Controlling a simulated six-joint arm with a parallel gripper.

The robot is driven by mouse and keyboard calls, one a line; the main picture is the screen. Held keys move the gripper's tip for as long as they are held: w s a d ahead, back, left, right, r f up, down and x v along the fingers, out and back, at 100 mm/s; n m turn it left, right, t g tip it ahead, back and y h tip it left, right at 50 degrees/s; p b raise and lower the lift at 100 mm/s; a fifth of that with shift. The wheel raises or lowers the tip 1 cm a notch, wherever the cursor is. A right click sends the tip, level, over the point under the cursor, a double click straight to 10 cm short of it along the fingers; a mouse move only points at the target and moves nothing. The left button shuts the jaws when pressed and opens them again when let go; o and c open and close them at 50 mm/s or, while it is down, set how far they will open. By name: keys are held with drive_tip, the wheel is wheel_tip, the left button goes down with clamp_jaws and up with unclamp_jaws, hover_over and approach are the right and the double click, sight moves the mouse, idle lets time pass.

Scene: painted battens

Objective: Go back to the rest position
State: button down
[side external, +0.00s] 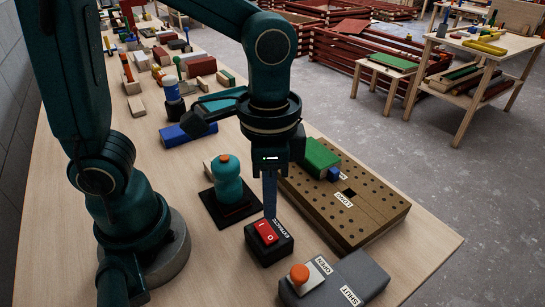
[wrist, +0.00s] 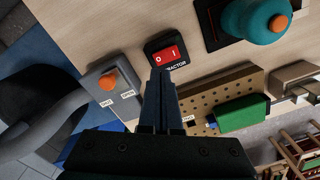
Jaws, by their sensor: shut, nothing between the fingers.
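My gripper (side external: 270,214) points straight down with its fingers together and nothing between them. Its tips are just above or touching the red rocker switch (side external: 266,232); I cannot tell which. The rocker sits on a black box (side external: 270,249) labelled EXTRACTOR and is marked I and O. In the wrist view my fingertips (wrist: 160,72) end beside the lower edge of the red switch (wrist: 166,55). The arm is bent over the bench, low among the fixtures.
A grey box (side external: 357,277) with an orange knob (side external: 300,273) and OPEN and SHUT labels is at the front. A drilled brown board (side external: 375,215) carries a green block (side external: 320,158). A teal bottle (side external: 227,185) with an orange cap stands left. Blocks crowd the bench's far end.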

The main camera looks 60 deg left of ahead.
drive_tip(key=shift+r, duration=0.7)
drive_tip(key=s+a+r+n+t, duration=0.2)
drive_tip(key=a+r+n+t, duration=0.1)
drive_tip(key=a+n+t, duration=0.2)
drive_tip(key=shift+a+r+n+t, duration=0.35)
drive_tip(key=shift+a+n, duration=0.15)
drive_tip(key=shift+a, duration=0.6)
